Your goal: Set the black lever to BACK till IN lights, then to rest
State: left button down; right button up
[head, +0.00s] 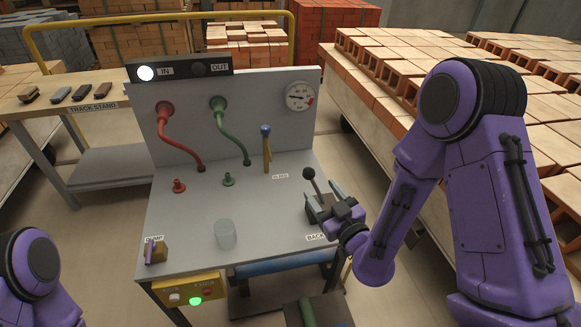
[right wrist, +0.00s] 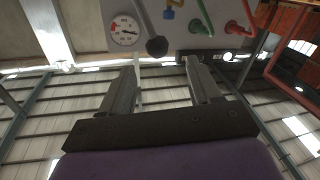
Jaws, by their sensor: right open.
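The black lever (head: 308,174) stands on a dark base at the right side of the grey bench; its round knob leans a little up and left in the head view. The BACK label (head: 316,237) is by the bench's front edge. The IN lamp (head: 146,73) glows white; the OUT lamp (head: 199,69) is dark. In the right wrist view the knob (right wrist: 157,46) shows beyond and between the parted fingertips (right wrist: 160,66); contact cannot be told. My left gripper is out of view.
A blue-tipped yellow lever (head: 266,148), red pipe (head: 180,137), green pipe (head: 230,132) and gauge (head: 299,96) are left of and behind the black lever. Brick stacks (head: 400,62) line the right.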

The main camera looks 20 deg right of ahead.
aim_at(305, 169)
jog(key=w+p, duration=0.1)
jog(key=w, duration=0.2)
jog(key=w+p, duration=0.1)
jog(key=w, duration=0.2)
jog(key=w+p, duration=0.1)
jog(key=w, duration=0.2)
jog(key=shift+w+a+p, duration=0.25)
jog(key=shift+p, duration=0.15)
jog(key=shift+w, duration=0.3)
jog(key=shift+a, duration=0.1)
